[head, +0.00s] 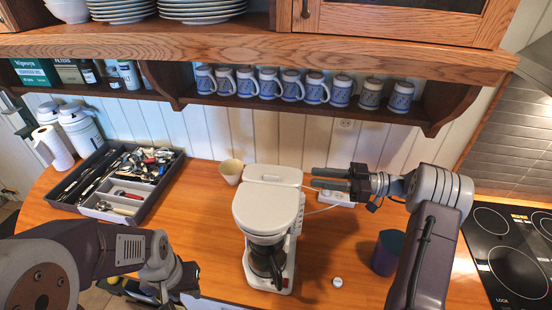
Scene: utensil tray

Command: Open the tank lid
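A white coffee maker (269,222) stands on the wooden counter near the middle, with a glass jug (266,262) at its front. Its tank lid (274,175) is the flat white piece at the top back and lies closed. My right gripper (314,179) is just right of the tank lid, its two dark fingers pointing left with a gap between them. It looks empty, and I see no contact with the lid. My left gripper (186,277) is low at the bottom left, away from the coffee maker; its fingers are not clear.
A utensil tray (148,204) full of cutlery is at the left. A beige cup (231,171) stands behind left of the coffee maker. A dark cylinder (387,252) and a small white round thing (337,282) are at the right. A shelf of mugs (290,86) hangs above.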

